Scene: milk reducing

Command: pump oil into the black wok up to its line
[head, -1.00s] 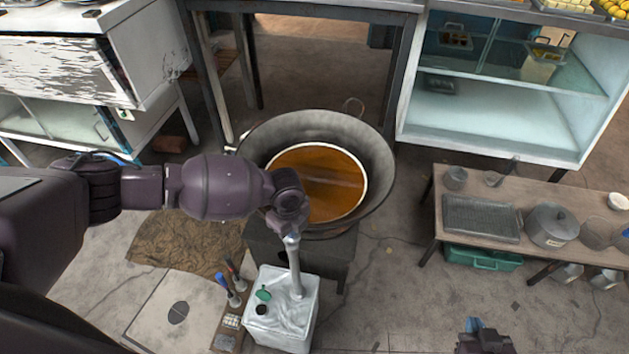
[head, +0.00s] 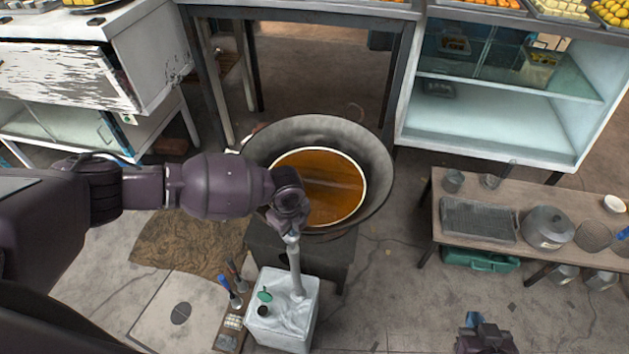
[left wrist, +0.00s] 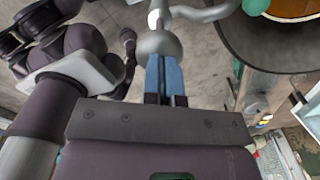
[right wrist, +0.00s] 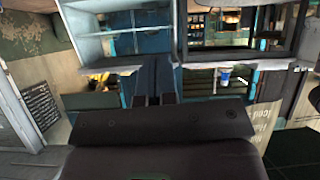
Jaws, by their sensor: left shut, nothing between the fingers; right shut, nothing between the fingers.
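The black wok (head: 378,165) stands in the middle of the head view on a dark stand. Brown oil (head: 325,180) lies in it, and a pale line rings the oil. The white oil can (head: 283,325) stands in front of the wok, with a grey pump pipe (head: 294,262) rising from it. My left arm reaches over the pump's top. In the left wrist view my left gripper (left wrist: 165,72) is shut, its fingertips at the round grey pump knob (left wrist: 159,45); exact contact is unclear. My right gripper (right wrist: 154,75) is shut and empty, far from the wok.
A low wooden table (head: 430,215) with a tray (head: 478,220) and a lidded pot (head: 547,227) stands at right. A green crate (head: 480,260) is beneath it. Blue-handled tools (head: 228,285) stand left of the can. A brown mat (head: 175,245) lies on the floor.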

